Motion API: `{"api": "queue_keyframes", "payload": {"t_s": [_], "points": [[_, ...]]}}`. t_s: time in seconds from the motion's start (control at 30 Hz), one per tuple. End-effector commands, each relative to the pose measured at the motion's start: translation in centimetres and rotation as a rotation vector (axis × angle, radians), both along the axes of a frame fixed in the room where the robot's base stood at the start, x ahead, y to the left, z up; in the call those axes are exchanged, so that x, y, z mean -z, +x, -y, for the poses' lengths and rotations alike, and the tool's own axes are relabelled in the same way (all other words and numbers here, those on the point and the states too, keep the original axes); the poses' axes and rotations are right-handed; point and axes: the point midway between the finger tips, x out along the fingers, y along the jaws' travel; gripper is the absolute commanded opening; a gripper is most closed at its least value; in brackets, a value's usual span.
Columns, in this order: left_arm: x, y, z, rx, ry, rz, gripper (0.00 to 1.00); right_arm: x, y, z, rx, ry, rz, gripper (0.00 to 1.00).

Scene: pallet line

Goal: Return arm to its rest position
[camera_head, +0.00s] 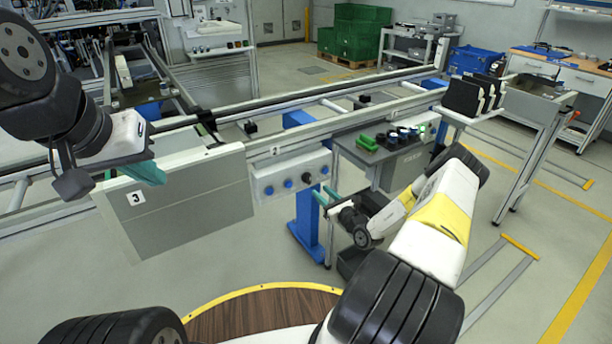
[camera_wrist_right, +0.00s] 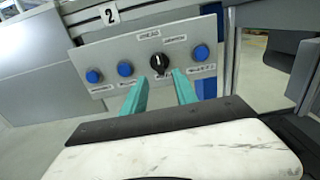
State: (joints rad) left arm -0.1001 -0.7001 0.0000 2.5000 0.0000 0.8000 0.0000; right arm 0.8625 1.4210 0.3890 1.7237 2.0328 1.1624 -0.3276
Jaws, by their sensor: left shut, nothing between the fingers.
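My right gripper (camera_head: 327,196) is in front of the grey control panel (camera_head: 268,190), which has blue buttons and a black knob (camera_head: 307,177). In the right wrist view, the two teal fingers of the right gripper (camera_wrist_right: 160,83) stand apart with nothing between them. The black knob (camera_wrist_right: 159,62) appears just beyond the fingertips; contact cannot be seen. My left gripper (camera_head: 148,173) is at the left, in front of a grey panel marked 3 (camera_head: 180,205). Its teal fingers are together and empty.
A conveyor frame (camera_head: 300,103) runs across behind both grippers. A small grey table (camera_head: 362,152) with green and dark parts stands right of the control panel. A stand with black bins (camera_head: 468,97) is farther right. Open floor (camera_head: 560,225) lies at the right.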

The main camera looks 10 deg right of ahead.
Motion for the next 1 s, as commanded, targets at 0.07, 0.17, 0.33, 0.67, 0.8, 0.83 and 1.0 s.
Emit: {"api": "queue_keyframes", "payload": {"t_s": [0.07, 0.17, 0.33, 0.67, 0.8, 0.83, 1.0], "points": [[0.0, 0.0, 0.0, 0.000, 0.000, 0.000, 0.00, 0.0, -0.5, 0.2, 0.001, 0.001, 0.001, 0.35], [0.0, 0.0, 0.0, 0.000, 0.000, 0.000, 0.00, 0.0, -0.8, 0.3, 0.000, 0.001, 0.001, 0.35], [0.0, 0.0, 0.0, 0.000, 0.000, 0.000, 0.00, 0.0, -0.8, 0.3, 0.000, 0.001, 0.001, 0.35], [0.0, 0.0, 0.0, 0.000, 0.000, 0.000, 0.00, -7.4, -0.5, -4.1, -0.230, -0.144, 0.091, 0.35], [0.0, 0.0, 0.0, 0.000, 0.000, 0.000, 0.00, -14.2, -2.3, -9.1, -0.481, -0.317, 0.175, 0.35], [0.0, 0.0, 0.0, 0.000, 0.000, 0.000, 0.00, -15.5, -2.9, -10.2, -0.534, -0.356, 0.191, 0.35], [0.0, 0.0, 0.0, 0.000, 0.000, 0.000, 0.00, -21.7, -7.3, -15.0, -0.809, -0.590, 0.277, 0.35]]}}
